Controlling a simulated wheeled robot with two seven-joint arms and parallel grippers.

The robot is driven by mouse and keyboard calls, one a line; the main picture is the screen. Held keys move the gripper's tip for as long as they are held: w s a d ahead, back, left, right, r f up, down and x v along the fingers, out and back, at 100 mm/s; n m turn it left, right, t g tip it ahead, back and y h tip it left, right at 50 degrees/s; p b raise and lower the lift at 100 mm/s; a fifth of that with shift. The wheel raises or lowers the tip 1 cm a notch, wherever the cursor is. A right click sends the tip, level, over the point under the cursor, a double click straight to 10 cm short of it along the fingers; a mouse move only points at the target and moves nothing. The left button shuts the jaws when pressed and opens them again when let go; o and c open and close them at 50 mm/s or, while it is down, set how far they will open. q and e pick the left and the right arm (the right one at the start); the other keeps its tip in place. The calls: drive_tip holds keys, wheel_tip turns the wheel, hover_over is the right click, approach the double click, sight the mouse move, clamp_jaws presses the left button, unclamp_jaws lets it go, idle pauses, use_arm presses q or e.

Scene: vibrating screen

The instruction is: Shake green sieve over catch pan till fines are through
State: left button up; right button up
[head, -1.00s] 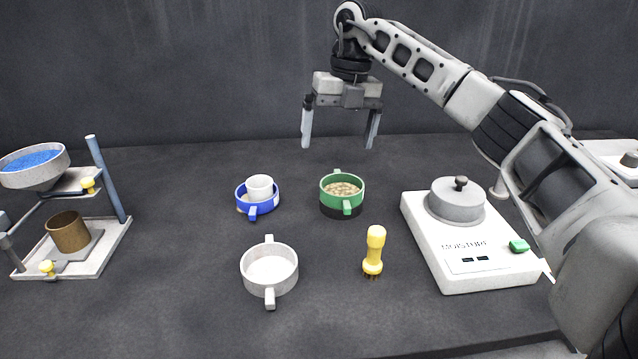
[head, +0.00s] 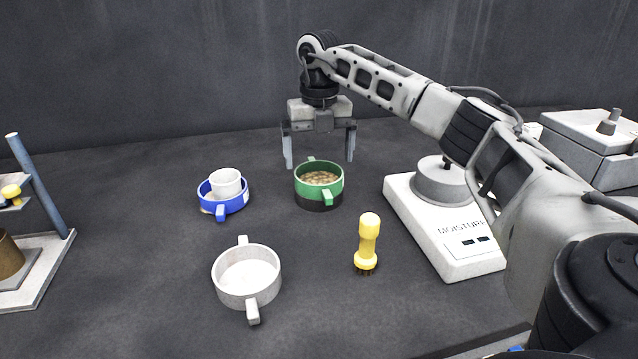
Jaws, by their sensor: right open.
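The green sieve (head: 334,184) stands upright in the middle of the table with brown grains (head: 320,177) in it. It has two small handles, one at the front and one at the back, and a black part (head: 318,204) shows under it. A white pan with two handles (head: 247,277) sits nearer, to the left; it looks empty. I cannot tell which piece is the catch pan. My right gripper (head: 319,164) is open, pointing down, at the far side of the green sieve, its fingers on either side of the sieve's back handle. Contact cannot be told. My left gripper is out of view.
A blue pan (head: 222,206) with a white cup (head: 226,183) in it stands left of the sieve. A yellow brush (head: 367,240) stands in front. A moisture balance (head: 448,250) is at the right, partly behind my arm. A stand (head: 42,190) is at the left edge.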

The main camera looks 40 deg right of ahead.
sight(319, 171)
wheel_tip(319, 171, down, 5)
drive_tip(key=c, duration=0.8)
drive_tip(key=shift+r, duration=0.1)
drive_tip(key=shift+r, duration=0.2)
drive_tip(key=r, duration=0.3)
drive_tip(key=shift+s+a+r, duration=0.15)
drive_tip(key=shift+s, duration=0.1)
drive_tip(key=s+r, duration=0.1)
drive_tip(key=s+a+r, duration=0.1)
drive_tip(key=r, duration=0.1)
drive_tip(key=s+a+r, duration=0.1)
drive_tip(key=s+r, duration=0.1)
drive_tip(key=shift+r, duration=0.1)
drive_tip(key=s+a+r, duration=0.3)
drive_tip(key=s+r, duration=0.1)
drive_tip(key=s, duration=0.4)
drive_tip(key=shift+s+a, duration=0.15)
drive_tip(key=shift+a, duration=0.25)
